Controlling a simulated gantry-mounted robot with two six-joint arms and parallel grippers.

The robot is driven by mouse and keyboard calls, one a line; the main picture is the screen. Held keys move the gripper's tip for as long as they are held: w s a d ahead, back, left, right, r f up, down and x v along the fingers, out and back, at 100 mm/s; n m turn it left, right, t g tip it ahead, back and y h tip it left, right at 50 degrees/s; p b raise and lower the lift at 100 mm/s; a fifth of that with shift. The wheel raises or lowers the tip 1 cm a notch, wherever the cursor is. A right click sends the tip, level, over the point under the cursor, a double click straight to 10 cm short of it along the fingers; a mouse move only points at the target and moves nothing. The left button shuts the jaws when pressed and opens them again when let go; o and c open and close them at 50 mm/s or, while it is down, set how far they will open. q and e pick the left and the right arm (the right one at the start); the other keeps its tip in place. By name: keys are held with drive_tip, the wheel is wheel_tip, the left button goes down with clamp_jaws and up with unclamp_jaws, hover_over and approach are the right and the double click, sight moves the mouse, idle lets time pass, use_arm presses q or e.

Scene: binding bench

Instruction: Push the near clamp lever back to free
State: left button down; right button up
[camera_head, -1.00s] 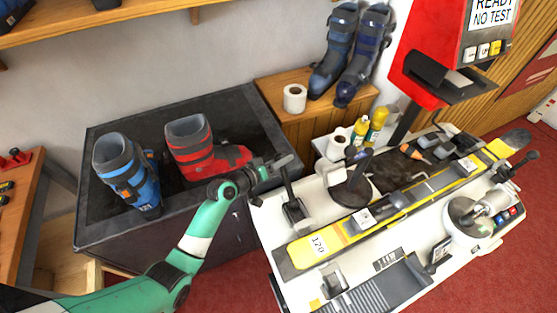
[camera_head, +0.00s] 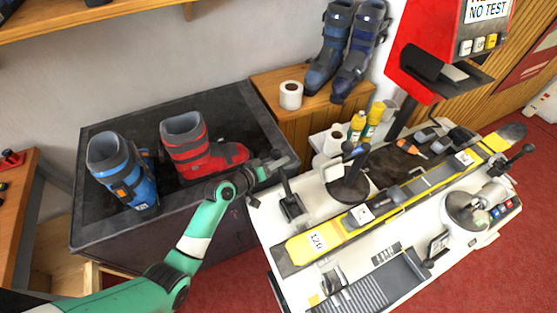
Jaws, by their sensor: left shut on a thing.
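The near clamp lever (camera_head: 286,188) is a dark upright handle on a black clamp base (camera_head: 292,208) at the left end of the white bench. It stands close to upright. My left gripper (camera_head: 279,164) comes in from the left and is shut at the lever's top end. The jaws hide part of that end. A second dark lever (camera_head: 518,156) stands at the bench's far right end. My right gripper is not in view.
A yellow and grey ski (camera_head: 318,240) lies along the bench. A black round-based stand (camera_head: 347,187) rises just right of the lever. Red (camera_head: 190,150) and blue (camera_head: 122,175) boots stand on the dark cabinet left, below my arm's reach.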

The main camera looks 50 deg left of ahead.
use_arm(q)
drive_tip(key=shift+r, duration=0.15)
drive_tip(key=shift+c, duration=1.7)
unclamp_jaws()
drive_tip(key=shift+s, duration=0.1)
drive_tip(key=p+v, duration=0.1)
drive_tip(key=v, duration=1)
drive_tip(key=shift+s, duration=0.25)
